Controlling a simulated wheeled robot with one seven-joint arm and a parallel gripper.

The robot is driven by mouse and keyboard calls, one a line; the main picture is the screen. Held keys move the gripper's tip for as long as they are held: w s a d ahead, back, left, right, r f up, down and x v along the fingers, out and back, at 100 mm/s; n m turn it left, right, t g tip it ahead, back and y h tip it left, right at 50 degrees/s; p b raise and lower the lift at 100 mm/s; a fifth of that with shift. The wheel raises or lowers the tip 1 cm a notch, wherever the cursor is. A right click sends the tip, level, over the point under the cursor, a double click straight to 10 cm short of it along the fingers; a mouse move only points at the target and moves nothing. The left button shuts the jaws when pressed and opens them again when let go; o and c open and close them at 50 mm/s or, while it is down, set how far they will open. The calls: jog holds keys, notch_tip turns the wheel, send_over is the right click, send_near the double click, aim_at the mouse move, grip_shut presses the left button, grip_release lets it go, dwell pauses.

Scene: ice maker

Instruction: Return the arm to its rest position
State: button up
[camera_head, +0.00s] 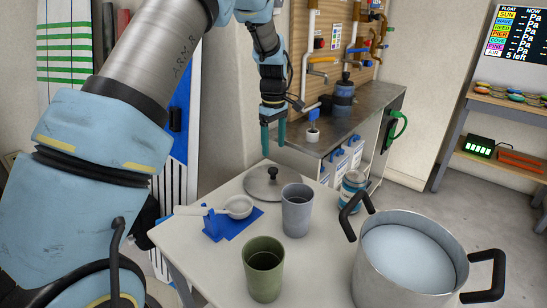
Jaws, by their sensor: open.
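My gripper (273,138) hangs from my arm at the upper middle, with its two teal fingers pointing down. The fingers are apart and nothing shows between them. In the picture it is above and behind the grey pot lid (268,186), in front of the wall and the left end of the metal counter. My pale blue and grey arm fills the left side and reaches over the top of the picture to the gripper.
A white table (322,264) carries a green cup (263,270), grey cup (297,212), white scoop (238,208) on blue pieces, blue-banded can (352,188) and large pot (395,285). Behind it, a metal counter (372,98) holds a blue-and-black container (343,95) and small pot (312,134).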

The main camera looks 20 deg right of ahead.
jog(key=shift+r, duration=0.35)
jog(key=s+a+r+m, duration=0.1)
jog(key=a+r, duration=0.1)
jog(key=a, duration=0.8)
jog(key=s+a+r+m, duration=0.1)
jog(key=a+r, duration=0.2)
jog(key=a, duration=0.7)
jog(key=s+a+m+t+p, duration=0.1)
jog(key=s+a+m, duration=0.3)
jog(key=s+a, duration=0.9)
jog(key=shift+a+r+t, duration=0.3)
jog(key=shift+a, duration=0.85)
